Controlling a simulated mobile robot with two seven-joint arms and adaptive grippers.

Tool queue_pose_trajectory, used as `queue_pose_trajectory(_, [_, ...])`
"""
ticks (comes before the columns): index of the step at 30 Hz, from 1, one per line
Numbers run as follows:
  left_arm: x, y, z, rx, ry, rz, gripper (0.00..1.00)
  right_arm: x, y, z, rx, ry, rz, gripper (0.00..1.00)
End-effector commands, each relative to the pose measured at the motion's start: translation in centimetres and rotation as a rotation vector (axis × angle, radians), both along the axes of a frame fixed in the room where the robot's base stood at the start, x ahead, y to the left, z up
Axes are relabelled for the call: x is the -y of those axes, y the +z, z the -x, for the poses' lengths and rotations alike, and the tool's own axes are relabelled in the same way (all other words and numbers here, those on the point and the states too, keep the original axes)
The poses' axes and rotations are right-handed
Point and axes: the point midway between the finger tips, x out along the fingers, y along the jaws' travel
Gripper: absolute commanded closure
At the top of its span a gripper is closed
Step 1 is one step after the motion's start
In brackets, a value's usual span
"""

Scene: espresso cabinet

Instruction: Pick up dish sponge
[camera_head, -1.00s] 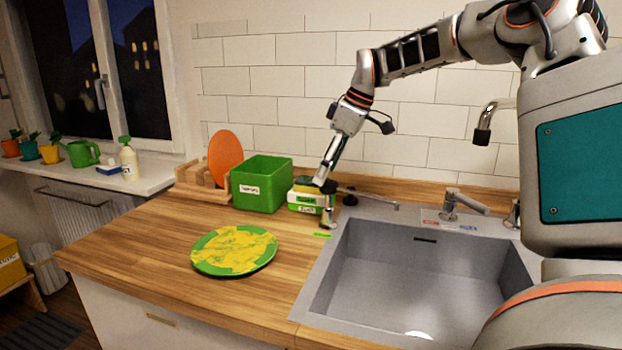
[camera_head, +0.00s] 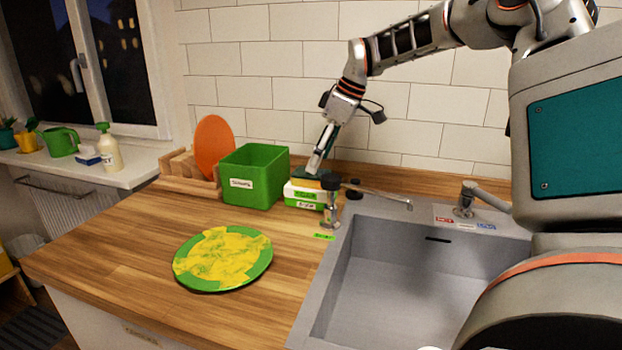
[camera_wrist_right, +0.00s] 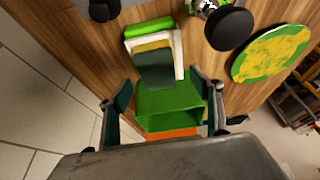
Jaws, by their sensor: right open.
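The dish sponge (camera_wrist_right: 154,68), dark green on top with a yellow side, sits in a white and green holder (camera_wrist_right: 132,45) in the right wrist view. In the head view the holder (camera_head: 303,196) stands on the counter between the green box and the sink, and the sponge on it is mostly hidden by my gripper. My right gripper (camera_head: 315,168) is open, pointing down just above the sponge. In the right wrist view its fingers (camera_wrist_right: 160,88) are spread to either side of the sponge's near end, with nothing held. My left gripper is not in view.
A green box (camera_head: 250,190) stands left of the holder. A dark-topped metal fitting (camera_head: 331,205) stands close to its right, beside the sink (camera_head: 345,300). A green plate with yellow residue (camera_head: 195,276) lies in front. The tiled wall is behind.

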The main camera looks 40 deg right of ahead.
Motion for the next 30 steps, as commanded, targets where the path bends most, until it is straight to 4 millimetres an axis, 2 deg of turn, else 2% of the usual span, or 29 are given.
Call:
queue_pose_trajectory(6, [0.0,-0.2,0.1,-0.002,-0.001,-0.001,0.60,0.0,-3.0,-1.2,-0.004,0.000,-0.001,0.35])
queue_pose_trajectory(10, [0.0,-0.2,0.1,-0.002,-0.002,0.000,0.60,-0.4,-4.2,-1.7,-0.002,0.000,0.000,0.35])
queue_pose_trajectory(18, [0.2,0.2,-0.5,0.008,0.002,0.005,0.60,-0.4,-4.2,-1.8,0.000,0.000,0.001,0.35])
queue_pose_trajectory(30, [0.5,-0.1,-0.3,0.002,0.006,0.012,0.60,-0.4,-4.5,-1.8,-0.001,0.000,0.000,0.35])
